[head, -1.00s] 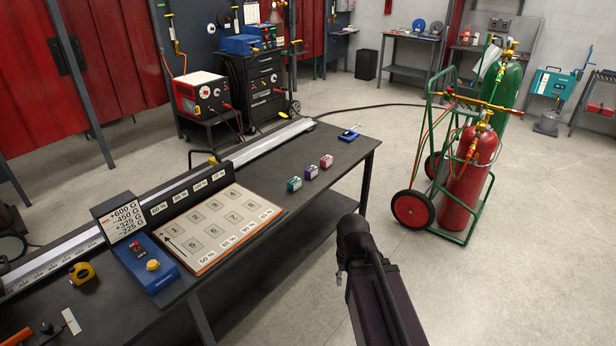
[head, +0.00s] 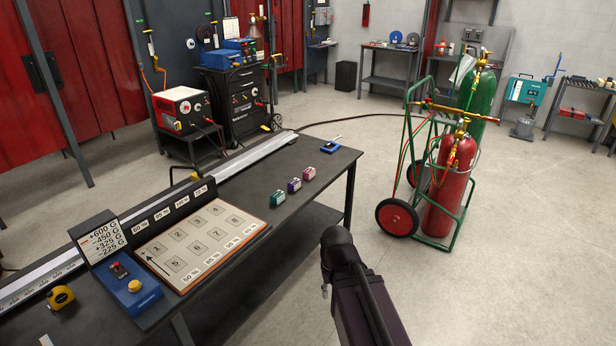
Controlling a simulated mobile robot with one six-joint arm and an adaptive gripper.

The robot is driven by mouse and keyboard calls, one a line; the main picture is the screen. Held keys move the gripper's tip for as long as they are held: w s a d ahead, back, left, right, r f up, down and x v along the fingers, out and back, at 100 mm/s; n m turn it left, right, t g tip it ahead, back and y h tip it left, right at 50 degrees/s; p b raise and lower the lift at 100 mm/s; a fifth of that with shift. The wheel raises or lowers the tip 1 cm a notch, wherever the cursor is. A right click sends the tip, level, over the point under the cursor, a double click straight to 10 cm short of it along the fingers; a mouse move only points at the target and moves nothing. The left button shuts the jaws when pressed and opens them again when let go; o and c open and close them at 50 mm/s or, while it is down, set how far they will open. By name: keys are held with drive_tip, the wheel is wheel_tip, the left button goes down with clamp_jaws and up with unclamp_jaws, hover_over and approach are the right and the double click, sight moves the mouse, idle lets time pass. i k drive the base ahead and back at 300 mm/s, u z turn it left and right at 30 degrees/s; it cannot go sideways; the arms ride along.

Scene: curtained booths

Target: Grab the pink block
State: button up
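The pink block (head: 309,173) stands on the dark workbench (head: 262,240), near its right end. It is the rightmost of three small blocks in a row. A purple block (head: 294,185) is just left of it, and a teal block (head: 278,198) is at the left end of the row. They stand apart from each other. My arm shows at the bottom right, in front of the bench, clear of the blocks. My gripper itself cannot be made out.
A numbered board (head: 200,243) and a blue control box (head: 130,290) lie left of the blocks. A blue tool (head: 330,147) lies behind the pink block. A cart with red (head: 450,185) and green cylinders stands right of the bench. Floor between them is clear.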

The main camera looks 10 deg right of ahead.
sight(308, 175)
drive_tip(key=u, duration=0.15)
drive_tip(key=i, duration=1.9)
drive_tip(key=u, duration=0.05)
